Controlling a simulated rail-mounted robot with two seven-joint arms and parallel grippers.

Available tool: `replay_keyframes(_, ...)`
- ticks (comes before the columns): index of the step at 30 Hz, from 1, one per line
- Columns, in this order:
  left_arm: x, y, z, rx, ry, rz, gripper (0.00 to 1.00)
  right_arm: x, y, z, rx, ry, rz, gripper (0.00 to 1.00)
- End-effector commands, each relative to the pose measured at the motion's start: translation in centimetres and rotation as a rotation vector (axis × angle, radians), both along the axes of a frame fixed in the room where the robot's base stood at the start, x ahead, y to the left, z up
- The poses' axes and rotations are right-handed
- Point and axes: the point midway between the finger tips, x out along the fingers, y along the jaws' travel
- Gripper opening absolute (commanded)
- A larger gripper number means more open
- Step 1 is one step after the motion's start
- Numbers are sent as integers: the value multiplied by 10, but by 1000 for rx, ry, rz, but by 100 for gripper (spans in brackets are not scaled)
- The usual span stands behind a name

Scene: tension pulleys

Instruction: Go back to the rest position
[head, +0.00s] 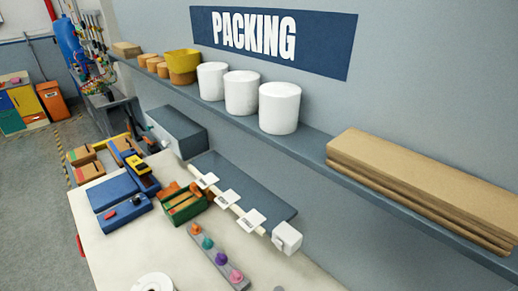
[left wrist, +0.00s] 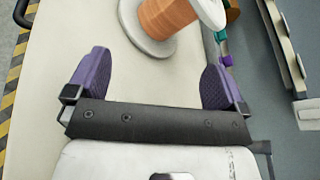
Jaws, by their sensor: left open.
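My left gripper (left wrist: 155,62) shows in the left wrist view, its two purple fingers spread wide apart with nothing between them. It is over the pale worktable (left wrist: 60,40). A spool (left wrist: 168,16) with a copper-coloured core and white flanges stands beyond the fingertips, apart from them and cut by the top edge. In the head view a white round flange (head: 152,282) shows at the bottom edge. Neither gripper shows in the head view. My right gripper is in no view.
A grey strip with coloured cones (head: 207,243), a green crate (head: 184,207) and blue trays (head: 117,197) sit on the table. A rail with white tags (head: 227,198) runs along the back. Above it, a wall shelf (head: 315,150) holds white canisters and boards.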

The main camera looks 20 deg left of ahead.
Motion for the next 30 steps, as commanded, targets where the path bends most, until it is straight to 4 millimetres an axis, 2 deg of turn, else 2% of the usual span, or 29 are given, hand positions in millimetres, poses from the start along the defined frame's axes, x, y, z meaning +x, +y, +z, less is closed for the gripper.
replay_keyframes(3,-12,-15,4,-399,-197,168,99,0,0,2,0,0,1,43)
replay_keyframes(6,-17,-24,4,-664,-314,312,99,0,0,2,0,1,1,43)
replay_keyframes(11,-23,-38,3,-1004,-400,531,99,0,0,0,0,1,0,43)
replay_keyframes(15,-28,-60,6,-1263,-400,717,99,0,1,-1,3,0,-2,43)
replay_keyframes(24,-46,-114,29,-1656,-250,1036,99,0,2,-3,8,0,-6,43)
replay_keyframes(26,-47,-114,54,-1656,-250,1041,99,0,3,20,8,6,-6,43)
replay_keyframes(30,-47,-114,85,-1653,-251,1038,99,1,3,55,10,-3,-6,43)
